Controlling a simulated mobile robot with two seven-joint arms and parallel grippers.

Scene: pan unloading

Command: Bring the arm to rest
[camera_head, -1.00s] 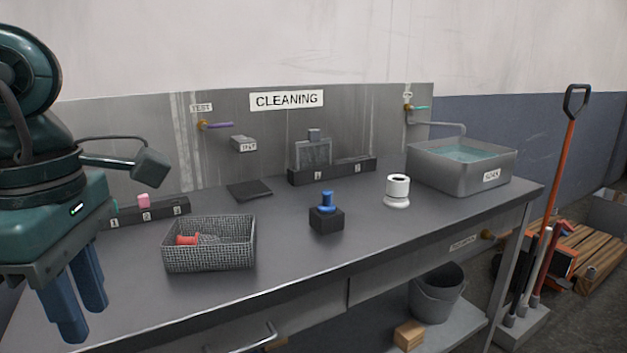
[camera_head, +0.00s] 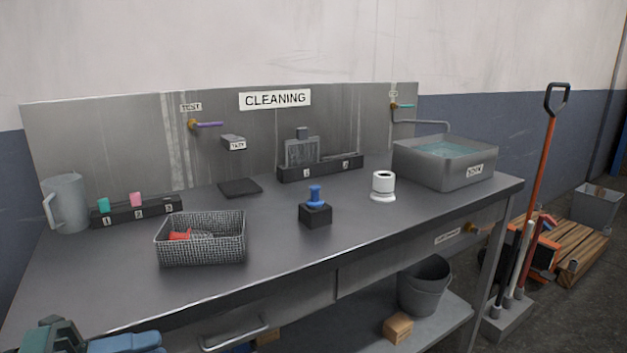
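My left gripper (camera_head: 125,343) shows only in part at the bottom left corner, in front of the table's front edge. A piece of its teal body and blue finger is in view, and the rest is cut off by the frame. I cannot tell whether it is open or shut, and I see nothing held in it. It is apart from everything on the table. My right gripper is not in view.
The grey table (camera_head: 275,245) holds a wire basket (camera_head: 203,250) with red items, a black block (camera_head: 315,214) with a blue-handled piece, a white cylinder (camera_head: 382,187), a water basin (camera_head: 430,170), a numbered rack (camera_head: 150,209) and a jug (camera_head: 66,203).

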